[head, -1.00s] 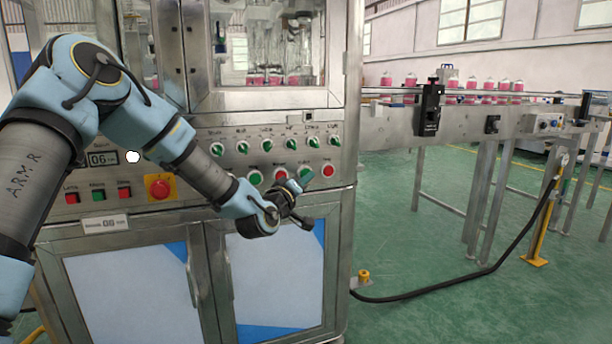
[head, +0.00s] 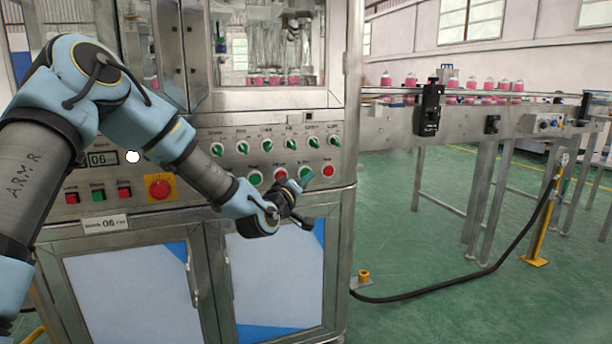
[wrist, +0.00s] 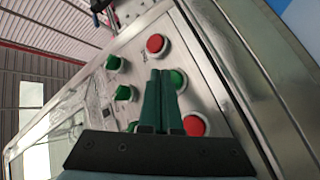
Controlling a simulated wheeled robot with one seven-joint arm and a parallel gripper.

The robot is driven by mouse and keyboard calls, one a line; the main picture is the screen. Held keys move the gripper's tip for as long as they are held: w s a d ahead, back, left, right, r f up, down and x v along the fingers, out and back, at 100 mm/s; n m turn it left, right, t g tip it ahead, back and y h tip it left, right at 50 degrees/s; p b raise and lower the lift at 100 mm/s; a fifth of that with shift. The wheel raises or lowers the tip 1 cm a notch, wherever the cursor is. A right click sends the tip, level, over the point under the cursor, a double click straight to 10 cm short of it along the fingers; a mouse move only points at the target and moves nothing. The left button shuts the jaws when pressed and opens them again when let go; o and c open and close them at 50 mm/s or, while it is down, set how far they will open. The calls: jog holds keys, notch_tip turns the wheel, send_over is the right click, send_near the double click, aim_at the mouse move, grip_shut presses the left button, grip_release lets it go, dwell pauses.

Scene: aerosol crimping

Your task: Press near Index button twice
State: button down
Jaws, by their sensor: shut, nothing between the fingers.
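The control panel's lower row holds a green button (head: 255,177), a red button (head: 280,173), another green button and a red button (head: 328,170) at the right end. Their labels are too small to read, so I cannot tell which is Index. My gripper (head: 304,182) is shut and empty in front of the second green button, partly covering it. In the wrist view, my gripper's dark green fingers (wrist: 161,72) lie together beside that second green button (wrist: 178,80), between the two red buttons (wrist: 157,44). I cannot tell whether the tips touch it.
A row of green selector knobs (head: 242,147) runs above the buttons. A red emergency stop (head: 159,187) on a yellow plate and a small display (head: 103,158) are at left. Cabinet doors (head: 270,275) lie below.

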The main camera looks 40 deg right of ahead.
jog(key=shift+w, duration=0.1)
dwell(0.5)
jog(key=shift+w+d, duration=0.15)
jog(key=shift+w, duration=0.15)
jog(key=shift+w+d, duration=0.15)
jog(key=shift+w, duration=0.2)
dwell(0.6)
dwell(0.3)
jog(key=shift+s+a+b, duration=0.3)
jog(key=shift+s+b, duration=0.05)
jog(key=shift+s, duration=0.45)
jog(key=shift+s+a, duration=0.3)
jog(key=shift+s, duration=0.45)
jog(key=shift+s+a, duration=0.3)
jog(key=shift+s, duration=0.5)
jog(key=shift+s+a, duration=0.3)
jog(key=shift+s, duration=0.45)
